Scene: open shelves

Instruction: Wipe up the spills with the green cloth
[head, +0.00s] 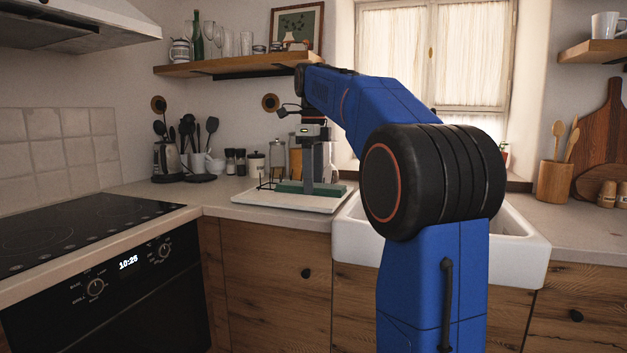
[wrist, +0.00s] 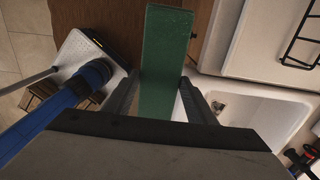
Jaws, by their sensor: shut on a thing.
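The green cloth (head: 310,188) is a flat, long strip at the white tray on the counter, left of the sink. In the wrist view the cloth (wrist: 165,60) runs straight out between the two fingers. My gripper (head: 318,180) points down and is shut on the cloth. The fingers also show in the wrist view (wrist: 160,85), one on each side of it. I cannot tell whether the cloth touches the tray or hangs just above it. I can make out no spill in either view.
The white tray (head: 285,203) lies near the counter's front edge, with a black wire rack (wrist: 300,42) on it. The white sink (head: 350,232) is to its right. Jars (head: 256,164) and utensils (head: 190,130) stand behind. The black hob (head: 70,230) is at the left.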

